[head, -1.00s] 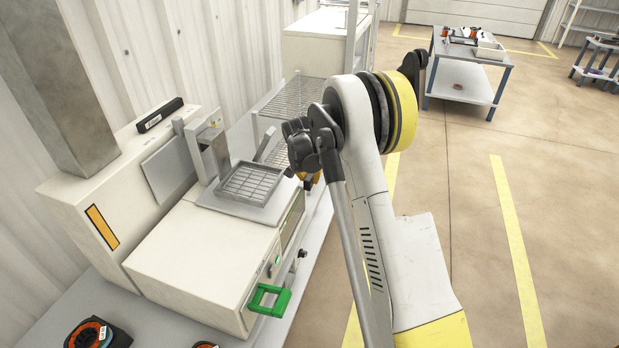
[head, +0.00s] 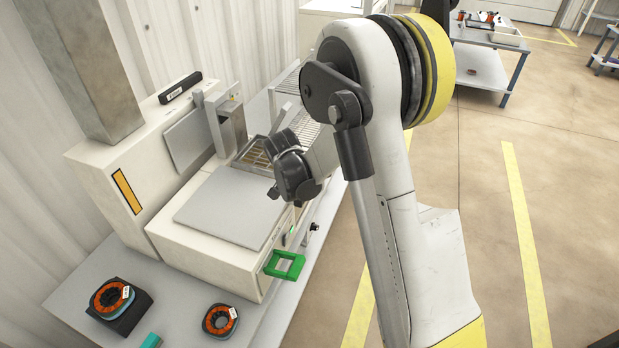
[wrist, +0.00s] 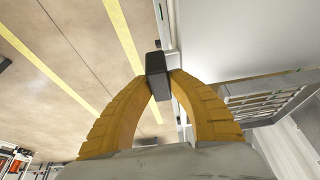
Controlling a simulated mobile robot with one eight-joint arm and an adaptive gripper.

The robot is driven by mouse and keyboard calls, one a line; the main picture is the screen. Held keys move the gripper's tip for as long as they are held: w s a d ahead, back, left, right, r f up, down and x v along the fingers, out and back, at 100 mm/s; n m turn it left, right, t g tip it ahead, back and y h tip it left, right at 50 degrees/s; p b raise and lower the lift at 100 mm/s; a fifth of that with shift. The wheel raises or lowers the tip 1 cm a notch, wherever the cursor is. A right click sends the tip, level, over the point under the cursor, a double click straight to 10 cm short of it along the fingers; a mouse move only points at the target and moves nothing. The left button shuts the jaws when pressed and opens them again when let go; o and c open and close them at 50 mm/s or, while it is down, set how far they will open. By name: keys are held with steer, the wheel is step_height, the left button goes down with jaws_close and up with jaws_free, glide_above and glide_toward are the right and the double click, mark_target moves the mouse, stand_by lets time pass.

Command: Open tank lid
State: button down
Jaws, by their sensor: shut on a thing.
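The tank is part of the white machine (head: 170,243) on the bench in the head view. A flat grey plate, which looks like the lid (head: 228,208), lies on the machine's near top. A wire basket (head: 252,153) sits behind it, partly hidden by my wrist. In the wrist view, my gripper (wrist: 158,78) has its yellow fingers closed on a small dark block, which looks like a handle (wrist: 155,63), beside a grey surface (wrist: 230,35). The basket (wrist: 270,103) shows at the right there. My fingertips are hidden in the head view.
A green frame (head: 284,265) sticks out from the machine's front corner. Two orange wire coils (head: 112,297) (head: 220,320) lie on the bench (head: 75,292). A metal column (head: 90,70) stands at the left.

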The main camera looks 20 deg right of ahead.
steer(key=shift+s+a, duration=1.45)
steer(key=shift+s, duration=0.1)
steer(key=c, duration=1.2)
jaws_free()
step_height(320, 180, up, 11)
glide_above(298, 206)
steer(key=s+a, duration=0.4)
steer(key=shift+a, duration=0.1)
steer(key=shift+r, duration=0.1)
